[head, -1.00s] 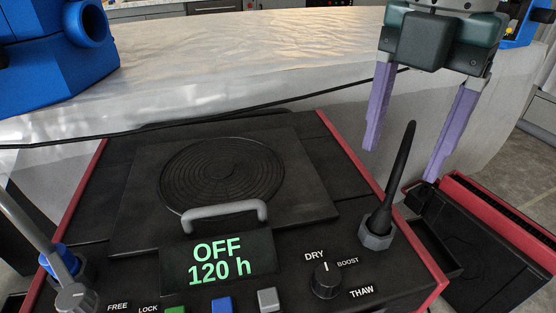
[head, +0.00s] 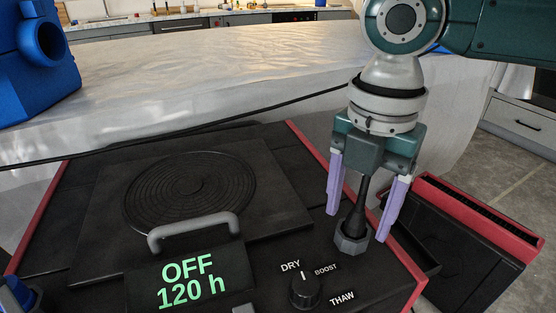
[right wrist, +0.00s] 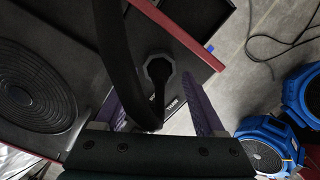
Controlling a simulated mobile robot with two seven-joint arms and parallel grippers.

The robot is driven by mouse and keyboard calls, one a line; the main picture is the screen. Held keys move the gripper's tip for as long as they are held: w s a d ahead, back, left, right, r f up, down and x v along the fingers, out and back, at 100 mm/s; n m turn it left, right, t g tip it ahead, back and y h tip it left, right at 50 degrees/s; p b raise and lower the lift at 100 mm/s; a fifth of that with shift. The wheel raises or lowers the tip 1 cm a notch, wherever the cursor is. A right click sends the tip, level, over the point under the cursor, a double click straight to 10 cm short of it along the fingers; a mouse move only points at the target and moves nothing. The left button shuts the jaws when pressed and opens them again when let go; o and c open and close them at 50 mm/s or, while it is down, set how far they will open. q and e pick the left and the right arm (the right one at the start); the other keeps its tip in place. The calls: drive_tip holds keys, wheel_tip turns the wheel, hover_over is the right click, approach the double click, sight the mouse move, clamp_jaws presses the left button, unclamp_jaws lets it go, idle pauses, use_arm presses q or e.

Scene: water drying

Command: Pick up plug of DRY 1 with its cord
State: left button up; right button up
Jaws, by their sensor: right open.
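The black box (head: 97,225) shows "OFF 120 h" on its green display (head: 190,279). A knob (head: 305,290) marked DRY, BOOST and THAW sits at its right. Beside the knob, a black tapered stem rises from a grey six-sided collar (head: 351,242); the collar also shows in the right wrist view (right wrist: 158,68). I cannot tell whether this stem is the plug of DRY 1. My right gripper (head: 359,223) is open, pointing down, with its purple fingers on either side of the stem. A thick black strip (right wrist: 120,60) crosses close to the wrist camera. My left gripper is out of view.
A thin black cord (head: 180,137) runs in front of the plastic-covered surface (head: 200,70). A second red-edged black box (head: 475,245) stands at the right. Blue machines (right wrist: 263,140) stand on the floor in the right wrist view. A blue machine (head: 40,75) is at the left.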

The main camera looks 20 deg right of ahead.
drive_tip(key=shift+c, duration=0.4)
clamp_jaws()
drive_tip(key=shift+r, duration=0.15)
